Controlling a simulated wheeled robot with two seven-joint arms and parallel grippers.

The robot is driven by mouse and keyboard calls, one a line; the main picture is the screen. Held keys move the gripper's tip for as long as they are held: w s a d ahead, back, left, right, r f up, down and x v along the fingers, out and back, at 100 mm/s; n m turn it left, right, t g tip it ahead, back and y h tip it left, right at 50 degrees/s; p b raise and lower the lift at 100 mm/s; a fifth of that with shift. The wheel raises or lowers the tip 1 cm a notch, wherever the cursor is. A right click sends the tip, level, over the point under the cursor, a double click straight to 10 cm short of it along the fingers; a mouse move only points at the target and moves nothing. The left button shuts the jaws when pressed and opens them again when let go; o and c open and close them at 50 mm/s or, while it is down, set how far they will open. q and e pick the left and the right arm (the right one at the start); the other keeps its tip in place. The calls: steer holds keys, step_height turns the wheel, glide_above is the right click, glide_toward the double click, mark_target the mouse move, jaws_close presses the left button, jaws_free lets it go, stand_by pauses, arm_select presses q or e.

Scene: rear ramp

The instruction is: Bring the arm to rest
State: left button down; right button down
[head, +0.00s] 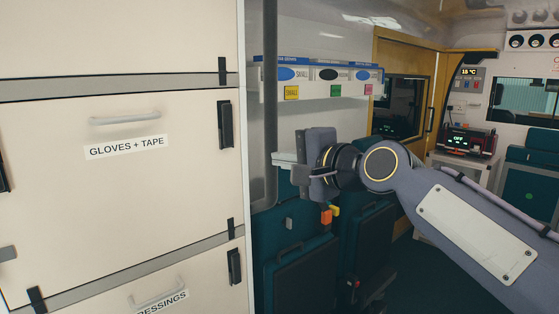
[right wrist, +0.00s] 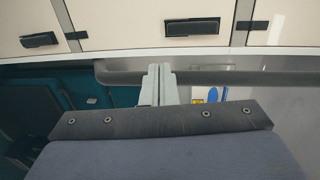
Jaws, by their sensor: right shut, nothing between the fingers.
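My right arm comes in from the lower right in the head view. Its gripper (head: 284,160) points left, towards the grey upright rail at the edge of the white cabinet. The two pale fingers are together with nothing between them; they also show closed in the right wrist view (right wrist: 159,82). In the right wrist view a grey rail (right wrist: 225,76) runs across behind the fingertips. I cannot tell whether the fingers touch it. My left gripper is not in view.
A white cabinet (head: 70,220) with a drawer labelled "GLOVES + TAPE" (head: 124,147) fills the left. Glove boxes (head: 328,74) hang on the back wall. Teal folded seats (head: 300,275) stand below the gripper. A monitor (head: 468,141) sits at the right. Teal floor shows at lower middle.

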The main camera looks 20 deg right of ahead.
steer(key=shift+f, duration=0.1)
steer(key=s+f+n+g, duration=0.3)
steer(key=s+f, duration=0.5)
steer(key=f, duration=0.3)
steer(key=s+f+n+g+h, duration=0.1)
steer(key=s+f+n+g, duration=0.2)
steer(key=s+f, duration=0.6)
steer(key=s+f+n+g+h, duration=0.1)
steer(key=s+f+n+g, duration=0.2)
steer(key=f, duration=1.2)
steer(key=s+n, duration=0.3)
steer(key=s, duration=0.3)
steer(key=shift+a+f+g, duration=0.15)
steer(key=shift+f+g, duration=0.05)
steer(key=shift+g, duration=0.1)
